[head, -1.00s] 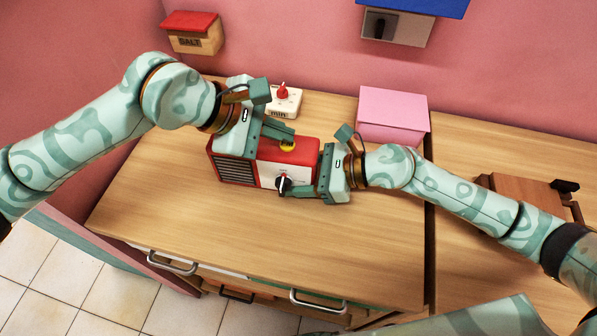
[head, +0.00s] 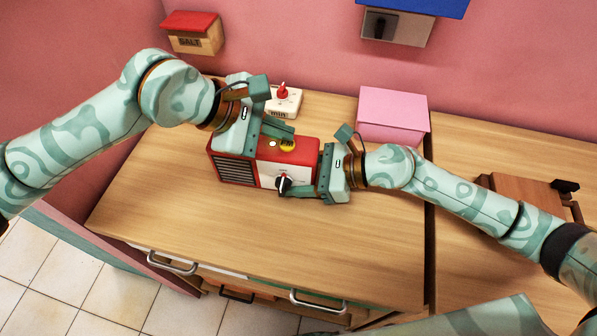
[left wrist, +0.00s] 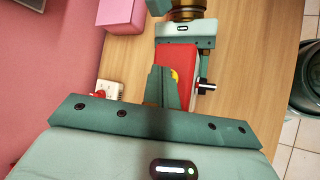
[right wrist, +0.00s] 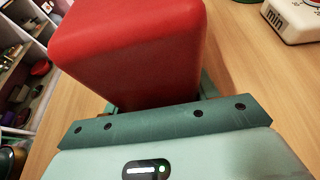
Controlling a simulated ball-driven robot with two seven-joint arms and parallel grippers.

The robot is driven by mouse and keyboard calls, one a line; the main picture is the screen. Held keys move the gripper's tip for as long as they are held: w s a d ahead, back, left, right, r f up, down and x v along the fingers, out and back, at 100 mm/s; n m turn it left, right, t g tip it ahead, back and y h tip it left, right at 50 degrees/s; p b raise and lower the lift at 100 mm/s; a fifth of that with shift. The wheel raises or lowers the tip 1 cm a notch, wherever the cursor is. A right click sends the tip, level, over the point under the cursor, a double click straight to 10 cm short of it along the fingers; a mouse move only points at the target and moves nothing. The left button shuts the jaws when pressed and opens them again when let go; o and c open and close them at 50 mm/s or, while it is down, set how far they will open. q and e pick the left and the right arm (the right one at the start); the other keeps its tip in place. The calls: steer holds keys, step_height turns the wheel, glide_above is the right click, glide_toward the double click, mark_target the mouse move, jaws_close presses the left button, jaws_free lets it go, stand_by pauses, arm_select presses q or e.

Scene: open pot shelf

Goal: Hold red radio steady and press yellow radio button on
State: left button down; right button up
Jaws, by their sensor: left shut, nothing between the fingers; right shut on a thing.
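The red radio (head: 302,152) stands on the wooden counter, with a dark grille, a cream front panel and a black knob (head: 284,184). Its round yellow button (head: 287,145) is on the top, beside a small pale disc (head: 272,143). My left gripper (head: 283,131) is shut and empty, its fingertips just behind the yellow button; I cannot tell whether they touch the radio. In the left wrist view its fingers partly hide the button (left wrist: 175,76). My right gripper (head: 318,178) is shut on the radio's right end; the red body (right wrist: 130,50) fills its wrist view.
A white timer with a red knob (head: 284,99) stands behind the radio. A pink box (head: 393,115) is at the back right. A wooden board (head: 525,195) lies further right. The counter (head: 200,225) in front of the radio is clear.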

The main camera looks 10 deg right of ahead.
mark_target(281, 145)
arm_select(q)
steer(key=shift+r, duration=0.1)
steer(key=shift+r, duration=3)
arm_select(e)
steer(key=o, duration=1.6)
steer(key=shift+c, duration=0.2)
steer(key=v, duration=1.2)
